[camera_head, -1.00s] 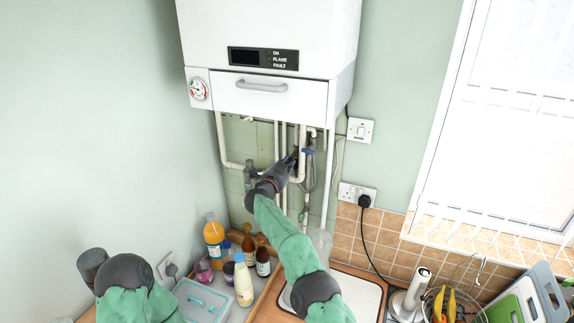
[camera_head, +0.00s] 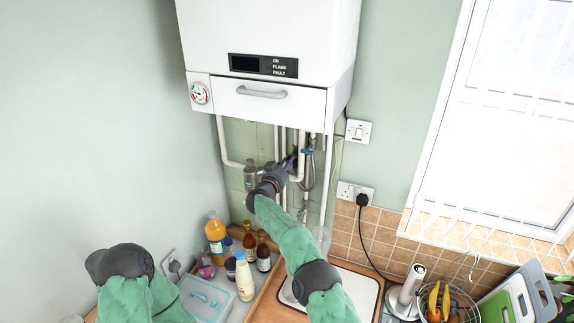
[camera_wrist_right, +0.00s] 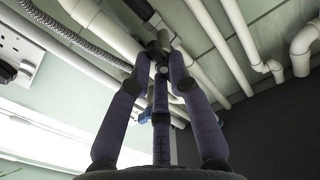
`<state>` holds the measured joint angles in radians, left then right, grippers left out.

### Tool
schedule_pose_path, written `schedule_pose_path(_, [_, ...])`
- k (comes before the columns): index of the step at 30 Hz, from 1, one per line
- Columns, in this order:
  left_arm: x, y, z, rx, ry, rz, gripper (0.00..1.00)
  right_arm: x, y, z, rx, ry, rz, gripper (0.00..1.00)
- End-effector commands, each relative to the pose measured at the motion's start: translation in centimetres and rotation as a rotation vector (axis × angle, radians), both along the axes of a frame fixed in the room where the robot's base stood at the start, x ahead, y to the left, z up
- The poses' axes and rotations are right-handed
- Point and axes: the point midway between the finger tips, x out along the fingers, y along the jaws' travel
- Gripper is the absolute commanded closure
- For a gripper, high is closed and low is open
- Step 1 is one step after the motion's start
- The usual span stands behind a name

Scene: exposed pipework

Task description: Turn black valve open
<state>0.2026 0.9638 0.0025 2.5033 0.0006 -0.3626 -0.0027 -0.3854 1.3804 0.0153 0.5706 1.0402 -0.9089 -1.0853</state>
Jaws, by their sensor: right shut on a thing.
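The black valve (camera_wrist_right: 162,48) is a dark fitting among the white pipes under the boiler. It shows between my right fingertips in the right wrist view, largely covered by them. In the head view my right gripper hides it. My right gripper (camera_head: 290,161) reaches up to the pipes below the boiler, its fingers closed in on the valve; the closed fingers also show in the right wrist view (camera_wrist_right: 161,68). The valve's exact angle cannot be told. My left arm shows at the lower left of the head view, but its gripper does not.
The white boiler (camera_head: 266,105) hangs just above. A blue-handled valve (camera_head: 307,152) sits close right of my right fingers, by a grey flexible hose. Bottles (camera_head: 244,277) and a lidded box (camera_head: 207,300) stand on the counter below. A socket (camera_head: 354,193) is on the right.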

Motion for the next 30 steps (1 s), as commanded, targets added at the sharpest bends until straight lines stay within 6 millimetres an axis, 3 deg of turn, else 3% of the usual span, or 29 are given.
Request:
schedule_pose_path(10, [0.0,0.0,0.0,0.0,0.0,0.0,1.0,-0.01,0.05,-0.03,-0.144,0.061,0.0,1.0])
schedule_pose_path(27, [0.0,0.0,0.01,0.0,0.0,0.0,1.0,-0.01,0.05,-0.03,-0.176,0.074,0.001,1.0])
schedule_pose_path(28, [0.0,0.0,0.01,0.0,0.0,0.0,1.0,-0.01,0.05,-0.03,-0.176,0.074,0.001,0.77])
schedule_pose_path(30, [0.01,0.01,0.01,0.0,0.0,0.0,1.0,-0.01,0.05,-0.02,-0.175,0.073,0.001,0.58])
